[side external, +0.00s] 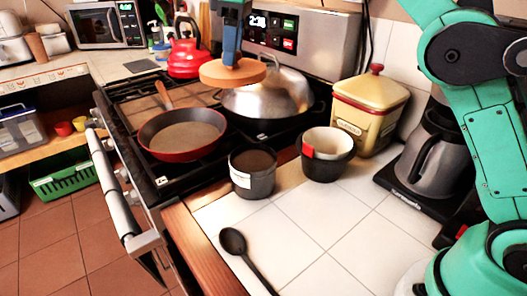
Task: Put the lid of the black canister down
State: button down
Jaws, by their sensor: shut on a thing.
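My gripper (232,58) hangs from the top of the side external view and is shut on a round, flat wooden lid (216,74). The lid is level and in the air, in front of the domed metal pan cover on the stove. A black canister (254,185) with a white label and a dark inside stands open on the white tiled counter. A second black canister (326,170) with a red tag and a pale inside stands open to its right. The fingertips are partly hidden against the lid.
A red pan (170,146) and a domed metal cover (290,97) are on the stove. A yellow tin (365,120) with a red knob stands behind the canisters. A black spoon (236,246) lies on the front counter, with free tiles to its right (340,235).

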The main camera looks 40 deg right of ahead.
jog(key=a+f, duration=0.6)
jog(key=a, duration=0.5)
jog(key=f, duration=1.5)
jog(key=shift+s+d, duration=0.1)
jog(key=shift+d, duration=0.1)
jog(key=shift+f, duration=2.35)
jog(key=shift+f, duration=0.1)
jog(key=shift+c, duration=2.2)
grip_release()
